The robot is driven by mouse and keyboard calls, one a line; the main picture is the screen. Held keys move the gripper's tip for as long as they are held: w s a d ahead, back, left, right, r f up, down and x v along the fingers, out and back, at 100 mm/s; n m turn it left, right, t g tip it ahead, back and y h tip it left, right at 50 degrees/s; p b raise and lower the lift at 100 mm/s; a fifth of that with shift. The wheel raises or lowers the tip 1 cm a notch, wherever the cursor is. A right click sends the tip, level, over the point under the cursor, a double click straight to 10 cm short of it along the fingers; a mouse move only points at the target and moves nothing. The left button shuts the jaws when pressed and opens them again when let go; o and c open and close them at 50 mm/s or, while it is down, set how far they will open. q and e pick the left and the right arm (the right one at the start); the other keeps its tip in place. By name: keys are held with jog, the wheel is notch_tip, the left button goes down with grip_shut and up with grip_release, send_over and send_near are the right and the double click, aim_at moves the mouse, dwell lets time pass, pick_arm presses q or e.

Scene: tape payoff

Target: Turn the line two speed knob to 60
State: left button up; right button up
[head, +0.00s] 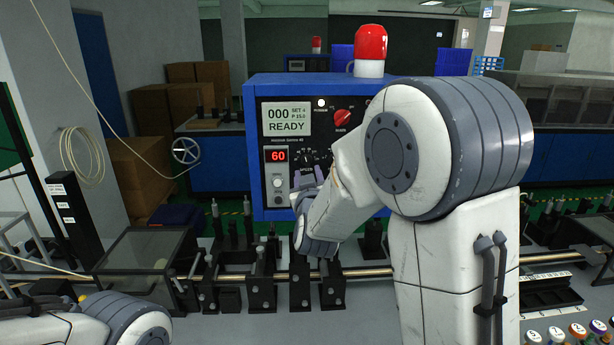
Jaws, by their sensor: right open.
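A blue control box (250,150) with a black front panel stands behind the bench rail. Its red number display (276,156) reads 60. A black speed knob (308,158) with a dial scale sits just right of the display. My right gripper (306,178) is just below and in front of this knob, with its fingers apart. The arm hides part of the panel, and I cannot tell whether the fingers touch the knob. The pale screen (287,119) above reads 000 and READY. My left arm shows at the lower left, but its gripper is not visible.
A red knob (342,118) is higher on the panel. A red beacon (370,48) stands on top of the box. Black roller stands (262,280) on a metal rail lie in front. Numbered round caps (556,334) are at the lower right.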

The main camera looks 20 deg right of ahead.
jog(key=shift+b+v, duration=0.3)
jog(key=shift+v, duration=1.2)
jog(key=s+a+f+n+g+y+b, duration=0.1)
jog(key=s+a+f+n+g+y, duration=0.1)
jog(key=s+a+f+g+y, duration=0.45)
jog(key=s+a+f+n+g+y+b, duration=0.1)
jog(key=s+a+f+n+g+y, duration=0.15)
jog(key=s+a+f, duration=0.75)
jog(key=s+f+n+g+h, duration=0.2)
jog(key=s+g, duration=0.6)
jog(key=s, duration=1.1)
jog(key=shift+a+f+n+h+b, duration=0.35)
jog(key=shift+a+n+h+b, duration=0.05)
jog(key=shift+n+h+b, duration=0.1)
